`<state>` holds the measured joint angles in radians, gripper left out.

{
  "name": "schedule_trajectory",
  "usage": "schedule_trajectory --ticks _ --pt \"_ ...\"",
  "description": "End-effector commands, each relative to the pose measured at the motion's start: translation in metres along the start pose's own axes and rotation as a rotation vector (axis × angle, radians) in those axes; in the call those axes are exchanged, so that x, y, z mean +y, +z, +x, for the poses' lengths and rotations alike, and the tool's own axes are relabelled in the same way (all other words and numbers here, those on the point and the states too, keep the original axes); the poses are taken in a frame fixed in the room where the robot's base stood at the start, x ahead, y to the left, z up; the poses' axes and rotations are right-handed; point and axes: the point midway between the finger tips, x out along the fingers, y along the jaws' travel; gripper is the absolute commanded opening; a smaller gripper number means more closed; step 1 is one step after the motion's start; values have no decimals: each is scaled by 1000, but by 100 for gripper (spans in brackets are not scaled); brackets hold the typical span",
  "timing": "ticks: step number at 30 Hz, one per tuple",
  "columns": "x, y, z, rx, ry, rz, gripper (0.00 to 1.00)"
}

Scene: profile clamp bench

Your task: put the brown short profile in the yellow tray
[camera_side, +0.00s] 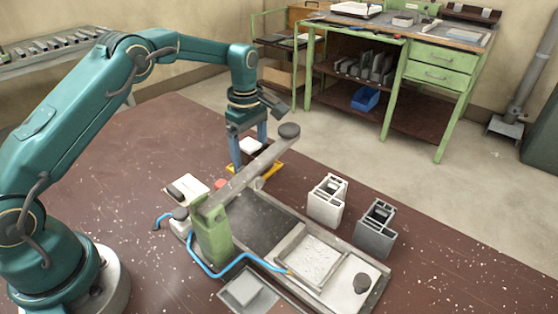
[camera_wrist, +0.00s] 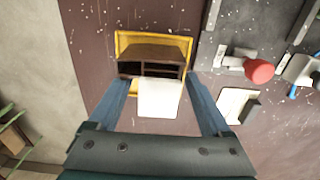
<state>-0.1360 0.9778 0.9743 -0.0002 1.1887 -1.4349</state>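The brown short profile (camera_wrist: 150,54) is in the yellow tray (camera_wrist: 123,40) in the wrist view, with its dark open cavities facing the camera. The fingertips appear near the profile's two sides; I see no firm contact. A white block-like piece (camera_wrist: 160,98) shows between the fingers, overlapping the tray's near edge.
A green clamp stand (camera_side: 212,235) with a long grey arm (camera_side: 240,180) is close to my gripper. A red knob (camera_wrist: 259,71) lies right in the wrist view. A white profile (camera_side: 327,200) and a grey profile (camera_side: 375,230) stand at the right.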

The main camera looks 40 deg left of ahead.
Motion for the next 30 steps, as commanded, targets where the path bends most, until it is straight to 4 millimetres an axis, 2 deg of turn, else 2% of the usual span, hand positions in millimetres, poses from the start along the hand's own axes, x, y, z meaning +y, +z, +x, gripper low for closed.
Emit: schedule_trajectory --ticks 11,20,30 --pt "0 0 -6 0 1 0 82" --pt "1 0 -56 1 6 0 82" --pt "0 0 -81 1 4 11 82"
